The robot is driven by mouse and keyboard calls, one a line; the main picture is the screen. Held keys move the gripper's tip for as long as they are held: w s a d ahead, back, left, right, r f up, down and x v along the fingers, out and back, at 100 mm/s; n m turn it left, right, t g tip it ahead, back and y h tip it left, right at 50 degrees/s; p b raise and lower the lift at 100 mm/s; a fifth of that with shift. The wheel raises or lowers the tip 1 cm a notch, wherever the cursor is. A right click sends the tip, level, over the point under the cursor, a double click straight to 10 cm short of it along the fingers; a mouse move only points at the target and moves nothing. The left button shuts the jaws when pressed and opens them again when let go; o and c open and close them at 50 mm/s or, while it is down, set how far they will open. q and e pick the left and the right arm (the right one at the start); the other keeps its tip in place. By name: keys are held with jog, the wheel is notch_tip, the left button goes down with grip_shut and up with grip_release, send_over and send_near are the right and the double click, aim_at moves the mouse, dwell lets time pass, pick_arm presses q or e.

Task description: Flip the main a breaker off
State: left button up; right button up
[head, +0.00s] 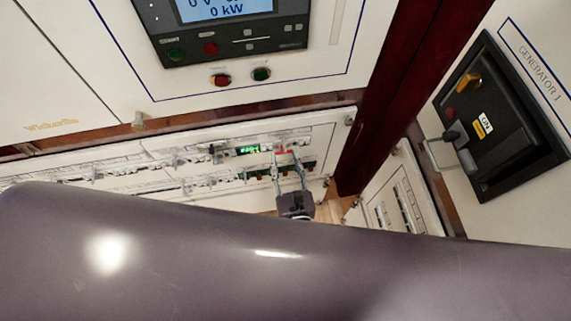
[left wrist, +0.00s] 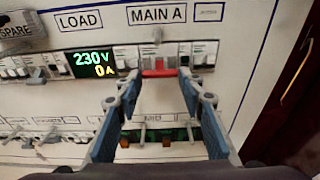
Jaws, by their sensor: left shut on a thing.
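The main A breaker (left wrist: 159,66) has a red handle and sits in the upper row under the label MAIN A in the left wrist view. It shows as a small red spot (head: 281,152) in the head view. My left gripper (head: 286,165) reaches the panel there, with its two fingers on either side of the red handle. In the left wrist view the fingertips (left wrist: 162,78) are shut on the breaker. The exact contact is hard to see. My right gripper is not in view.
A green-lit meter (left wrist: 94,64) reading 230 V and 0 A stands just left of the breaker. Other breakers (left wrist: 203,52) sit close on the right. A lower row (left wrist: 165,137) runs below. The Generator 1 switch (head: 490,125) is at the right.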

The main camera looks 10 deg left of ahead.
pick_arm(q)
jog(key=shift+f+t+b, duration=0.3)
jog(key=shift+t+b, duration=0.1)
jog(key=shift+b, duration=0.2)
jog(key=o, duration=1.2)
jog(key=shift+c, duration=0.2)
jog(key=v, duration=1.1)
jog(key=shift+s+d, duration=0.15)
jog(key=shift+s, duration=0.25)
